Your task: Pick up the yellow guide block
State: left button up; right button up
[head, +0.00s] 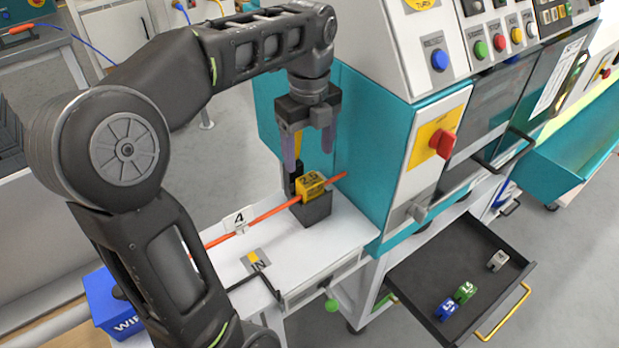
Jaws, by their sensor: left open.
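The yellow guide block (313,187), marked with dark digits, sits on a dark mount (312,212) at the far right end of the white bench top. An orange cable (268,214) runs past or through the block; I cannot tell which. My left gripper (309,163) points down just above the block. Its fingers are open and apart, with nothing between them. I cannot tell whether a fingertip touches the block. My right gripper is not in view.
The teal machine housing (360,150) stands close to the right of the block. An open dark drawer (440,262) at the lower right holds blue, green and grey blocks. A number plate (239,220) stands left on the bench. A blue bin (101,291) is at the lower left.

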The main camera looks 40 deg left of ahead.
aim_at(310, 179)
pick_arm(q)
jog(key=shift+s+d, duration=0.15)
jog(key=shift+f, duration=1.3)
jog(key=shift+f+p, duration=0.8)
jog(key=shift+f, duration=1.8)
jog(key=shift+d, duration=0.1)
jog(key=shift+c, duration=0.2)
grip_shut()
